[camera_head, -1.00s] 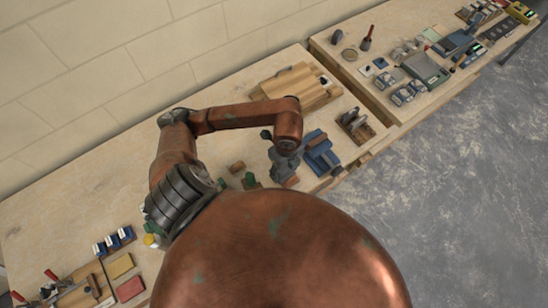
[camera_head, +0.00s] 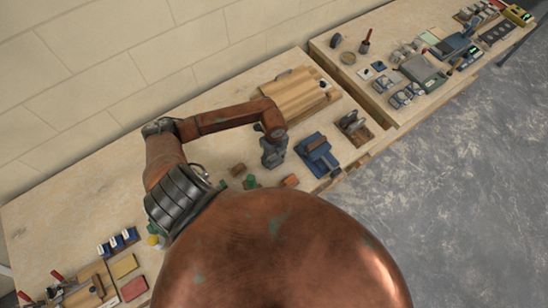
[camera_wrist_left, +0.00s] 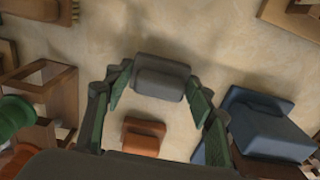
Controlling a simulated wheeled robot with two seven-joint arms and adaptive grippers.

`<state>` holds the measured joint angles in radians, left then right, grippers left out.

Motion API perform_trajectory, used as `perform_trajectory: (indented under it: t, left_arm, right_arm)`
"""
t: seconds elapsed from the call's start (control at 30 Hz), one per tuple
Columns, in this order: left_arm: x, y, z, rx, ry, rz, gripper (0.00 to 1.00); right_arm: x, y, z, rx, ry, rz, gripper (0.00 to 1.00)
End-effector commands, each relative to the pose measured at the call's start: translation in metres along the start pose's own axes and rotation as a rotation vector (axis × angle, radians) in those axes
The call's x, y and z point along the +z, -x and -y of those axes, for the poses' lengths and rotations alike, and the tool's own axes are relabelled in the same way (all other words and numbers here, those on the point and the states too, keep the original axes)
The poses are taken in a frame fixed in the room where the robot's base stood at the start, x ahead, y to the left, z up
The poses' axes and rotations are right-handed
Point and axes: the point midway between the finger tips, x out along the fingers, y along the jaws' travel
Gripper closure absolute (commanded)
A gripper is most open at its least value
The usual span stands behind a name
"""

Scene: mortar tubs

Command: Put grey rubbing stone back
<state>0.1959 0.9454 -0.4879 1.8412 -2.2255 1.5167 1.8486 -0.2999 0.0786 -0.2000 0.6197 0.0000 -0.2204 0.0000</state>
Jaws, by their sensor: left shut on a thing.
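In the left wrist view, a dark grey rubbing stone (camera_wrist_left: 161,78) with a raised grip sits between the green-padded fingers of my left gripper (camera_wrist_left: 160,90). The gripper is shut on it. In the head view, my left gripper (camera_head: 272,160) points down over the workbench (camera_head: 205,145), and I cannot make out the stone there. A reddish-brown stone block (camera_wrist_left: 143,137) lies on the bench close by; it also shows in the head view (camera_head: 290,181), just right of and nearer than the gripper. My right gripper is not in view.
A blue holder (camera_head: 318,155) stands right of the gripper, with a wooden stand (camera_head: 353,127) beyond it. A wooden board stack (camera_head: 298,95) lies behind. Small green and brown pieces (camera_head: 238,170) lie to the left. The bench's left-middle is largely clear.

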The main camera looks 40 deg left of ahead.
Motion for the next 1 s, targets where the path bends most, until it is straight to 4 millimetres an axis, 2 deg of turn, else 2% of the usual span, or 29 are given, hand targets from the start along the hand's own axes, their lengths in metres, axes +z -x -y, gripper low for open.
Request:
perform_trajectory:
  t: [0.37,0.4,0.67,1.0]
  left_arm:
    - [0.0001,-0.0078,0.0006,-0.002,0.000,0.000,0.80]
    - [0.0001,-0.0086,0.0004,-0.001,0.000,0.000,0.49]
    - [0.0000,-0.0075,0.0004,-0.001,0.000,0.000,0.32]
    - [0.0004,-0.0022,0.0008,-0.002,0.000,0.001,0.32]
  right_arm:
    - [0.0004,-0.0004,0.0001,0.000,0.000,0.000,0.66]
    - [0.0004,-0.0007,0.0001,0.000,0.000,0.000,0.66]
    - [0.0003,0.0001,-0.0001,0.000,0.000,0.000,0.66]
    - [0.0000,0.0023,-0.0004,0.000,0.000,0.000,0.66]
